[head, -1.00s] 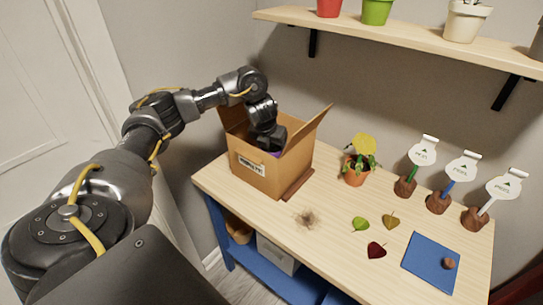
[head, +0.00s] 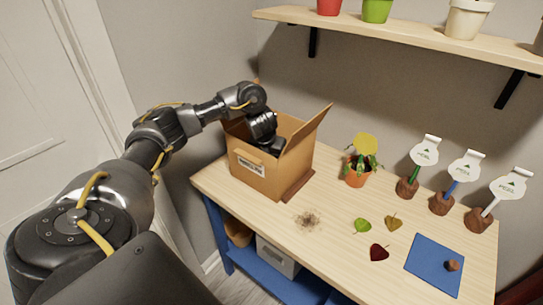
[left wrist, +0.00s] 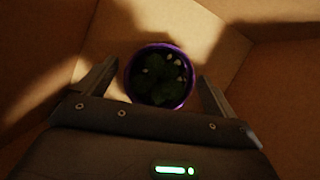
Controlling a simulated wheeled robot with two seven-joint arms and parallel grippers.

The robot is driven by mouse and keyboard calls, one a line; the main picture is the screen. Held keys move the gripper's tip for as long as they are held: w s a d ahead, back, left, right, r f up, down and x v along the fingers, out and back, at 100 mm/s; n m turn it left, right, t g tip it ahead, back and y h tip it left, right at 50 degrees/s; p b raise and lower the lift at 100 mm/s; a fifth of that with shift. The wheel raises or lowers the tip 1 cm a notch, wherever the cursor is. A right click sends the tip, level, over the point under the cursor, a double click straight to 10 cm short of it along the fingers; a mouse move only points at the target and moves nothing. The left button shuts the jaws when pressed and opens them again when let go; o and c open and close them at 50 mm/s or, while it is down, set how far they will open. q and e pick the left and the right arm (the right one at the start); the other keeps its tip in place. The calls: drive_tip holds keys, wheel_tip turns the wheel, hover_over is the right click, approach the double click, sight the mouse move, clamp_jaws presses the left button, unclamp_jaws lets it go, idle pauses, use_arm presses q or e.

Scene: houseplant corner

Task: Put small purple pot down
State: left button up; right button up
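The small purple pot (left wrist: 161,102) shows in the left wrist view, with dark green leaves and pale specks inside its purple rim. It is inside the open cardboard box (head: 258,173), near the box's inner walls; I cannot tell whether it touches the floor of the box. My left gripper (left wrist: 159,70) is open, one finger on each side of the pot, with a narrow gap on both sides. In the head view my left gripper (head: 271,146) reaches down into the box, and the pot is hidden there. My right gripper is not in view.
The box's raised flap (head: 309,129) stands right of my wrist. Rightward on the table (head: 335,215) are an orange pot plant (head: 356,177), loose leaves, a soil patch (head: 307,220), a blue mat (head: 435,266) and label stakes (head: 424,152). A shelf (head: 400,37) with pots hangs above.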

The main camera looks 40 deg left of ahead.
use_arm(q)
drive_tip(key=shift+r, duration=0.35)
drive_tip(key=p+v, duration=0.5)
drive_tip(key=v, duration=0.6)
drive_tip(key=shift+r+p, duration=0.3)
drive_tip(key=shift+r, duration=0.1)
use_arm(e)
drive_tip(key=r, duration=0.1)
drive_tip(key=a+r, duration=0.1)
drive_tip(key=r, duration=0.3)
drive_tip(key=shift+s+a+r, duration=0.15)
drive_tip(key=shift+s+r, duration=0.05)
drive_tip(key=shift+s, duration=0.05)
use_arm(q)
drive_tip(key=shift+s+d, duration=0.1)
drive_tip(key=shift+s, duration=0.05)
